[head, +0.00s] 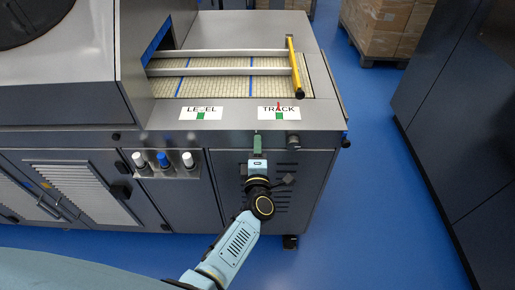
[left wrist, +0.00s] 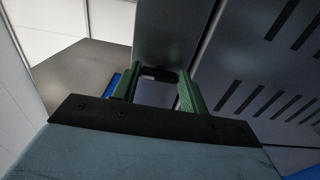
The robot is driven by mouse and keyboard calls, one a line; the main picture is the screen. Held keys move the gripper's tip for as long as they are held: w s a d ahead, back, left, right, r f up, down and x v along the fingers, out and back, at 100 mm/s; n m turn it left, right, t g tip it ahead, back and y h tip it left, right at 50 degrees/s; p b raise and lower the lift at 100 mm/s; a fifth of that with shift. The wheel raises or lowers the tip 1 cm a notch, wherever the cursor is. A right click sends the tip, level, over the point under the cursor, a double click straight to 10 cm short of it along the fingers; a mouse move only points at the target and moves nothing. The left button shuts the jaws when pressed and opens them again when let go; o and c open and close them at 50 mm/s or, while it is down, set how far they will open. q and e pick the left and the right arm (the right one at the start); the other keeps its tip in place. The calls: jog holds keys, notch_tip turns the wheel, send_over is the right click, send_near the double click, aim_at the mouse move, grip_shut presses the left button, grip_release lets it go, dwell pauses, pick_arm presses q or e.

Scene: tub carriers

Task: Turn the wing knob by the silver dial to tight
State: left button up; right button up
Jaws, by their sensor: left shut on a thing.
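My left gripper (head: 257,142) points at the upper front of the grey machine, just below its top edge. In the left wrist view its green fingers (left wrist: 158,82) stand apart, shut on a small dark piece (left wrist: 157,73), apparently the wing knob, against the grey panel. The fingers hide most of it, and I cannot read its angle. A round grey dial (head: 293,141) sits just right of the gripper in the head view; its marks are too small to read. My right gripper is not in view.
A TRACK label (head: 279,112) with a red pointer and a LEVEL label (head: 201,113) lie on the top ledge. Behind them is a belt (head: 215,86) with a yellow bar (head: 295,68). White and blue knobs (head: 163,159) project at left. Blue floor (head: 375,200) is clear at right.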

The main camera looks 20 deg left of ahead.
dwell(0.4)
pick_arm(q)
jog(key=o, duration=1)
jog(key=v, duration=1.3)
jog(key=shift+s, duration=0.2)
jog(key=shift+d, duration=0.1)
